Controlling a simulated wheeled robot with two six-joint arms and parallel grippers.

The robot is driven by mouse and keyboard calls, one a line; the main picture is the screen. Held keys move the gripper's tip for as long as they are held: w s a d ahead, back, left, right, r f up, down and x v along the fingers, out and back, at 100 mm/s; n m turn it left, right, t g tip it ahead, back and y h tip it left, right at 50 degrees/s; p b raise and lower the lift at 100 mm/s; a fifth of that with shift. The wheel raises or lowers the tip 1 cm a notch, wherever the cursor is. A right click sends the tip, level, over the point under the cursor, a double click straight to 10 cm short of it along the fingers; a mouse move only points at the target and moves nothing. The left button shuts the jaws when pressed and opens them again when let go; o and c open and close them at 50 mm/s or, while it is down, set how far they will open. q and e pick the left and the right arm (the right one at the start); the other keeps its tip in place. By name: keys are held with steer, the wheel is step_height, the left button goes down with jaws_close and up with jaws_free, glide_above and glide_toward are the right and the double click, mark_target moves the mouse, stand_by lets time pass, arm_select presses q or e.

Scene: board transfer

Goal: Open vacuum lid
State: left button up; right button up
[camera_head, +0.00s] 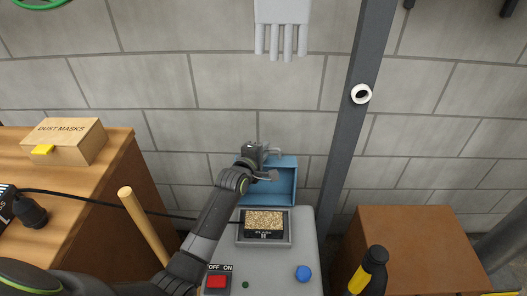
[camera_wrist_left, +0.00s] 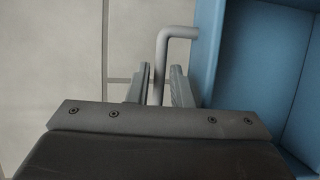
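The vacuum lid (camera_head: 287,181) is a blue, hollow box-like cover. It stands raised at the back of the grey machine (camera_head: 307,252), its inside facing me. Its blue wall (camera_wrist_left: 212,50) fills the right of the left wrist view. A grey bent handle (camera_wrist_left: 161,65) beside it passes between the fingers of my left gripper (camera_wrist_left: 161,88). The fingers are apart, with small gaps showing beside the handle. In the head view my left gripper (camera_head: 266,163) is at the lid's left side. My right gripper is not in view.
A speckled board (camera_head: 264,221) lies in a grey frame on the machine. A red OFF/ON switch (camera_head: 217,281) and a blue knob (camera_head: 303,273) are at its front. Wooden blocks stand left and right. A grey post (camera_head: 350,130) rises behind on the right.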

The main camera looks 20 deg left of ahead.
arm_select(q)
steer(key=shift+c, duration=0.4)
jaws_close()
steer(key=s, duration=0.1)
steer(key=s+r+p, duration=0.1)
steer(key=s+d+t+p, duration=0.1)
steer(key=shift+s+r, duration=0.15)
steer(key=shift+r, duration=0.1)
steer(key=shift+s+d+f+p, duration=0.1)
steer(key=shift+s+f+p, duration=0.1)
steer(key=shift+s+p, duration=0.3)
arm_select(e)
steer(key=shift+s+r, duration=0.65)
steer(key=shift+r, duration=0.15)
